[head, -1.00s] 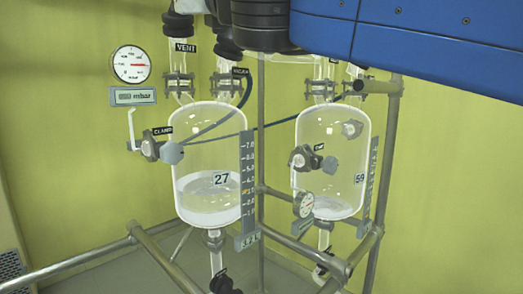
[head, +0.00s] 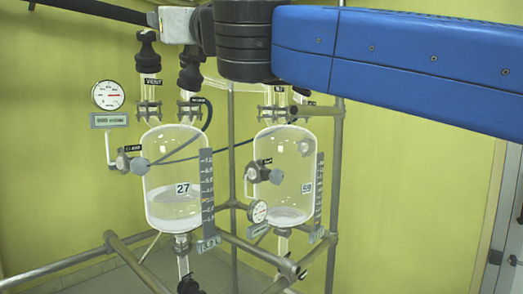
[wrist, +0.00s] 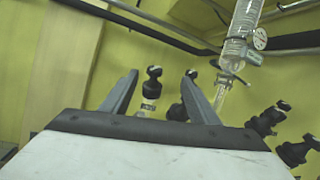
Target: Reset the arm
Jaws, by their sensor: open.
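My gripper (wrist: 158,95) shows in the wrist view with its two grey fingers spread apart and nothing between them. Black-capped necks of the glassware (wrist: 153,75) stand beyond the fingers, apart from them. In the head view my blue arm reaches in from the right across the top, in front of the upper part of the reactors. The fingers are not visible in the head view. The glass reactor marked 27 (head: 175,170) and the one marked 59 (head: 285,172) hang below my arm, each with some pale content at the bottom.
A metal pipe frame (head: 337,190) carries the reactors. A round gauge (head: 108,95) stands left of reactor 27, and a smaller gauge (head: 258,211) sits by reactor 59. A door (head: 506,225) is at the far right. Yellow wall fills the space right of the frame.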

